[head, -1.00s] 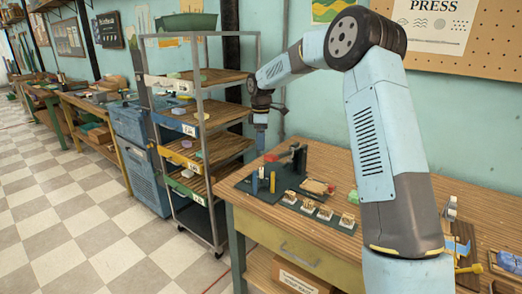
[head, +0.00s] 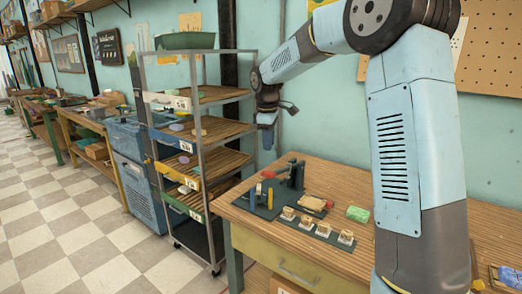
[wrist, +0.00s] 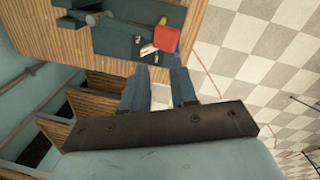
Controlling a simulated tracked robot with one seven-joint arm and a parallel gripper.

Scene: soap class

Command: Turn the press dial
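The dark press (head: 296,177) stands on a dark green board (head: 262,204) at the left end of the wooden table. A red knob-like part (head: 268,174) sticks out at its left side, and it also shows in the wrist view (wrist: 166,40). I cannot make out for certain which part is the dial. My gripper (head: 267,143) hangs above and behind the press, near the shelf rack. In the wrist view my gripper's two blue fingers (wrist: 160,82) are apart with nothing between them, pointing toward the board's edge and red part, not touching them.
Several stamps on pale blocks (head: 318,228) line the board's front edge. A green block (head: 358,214) lies to their right on the table (head: 345,190). A wheeled shelf rack (head: 210,150) stands close at left. Checkered floor lies open in front of it.

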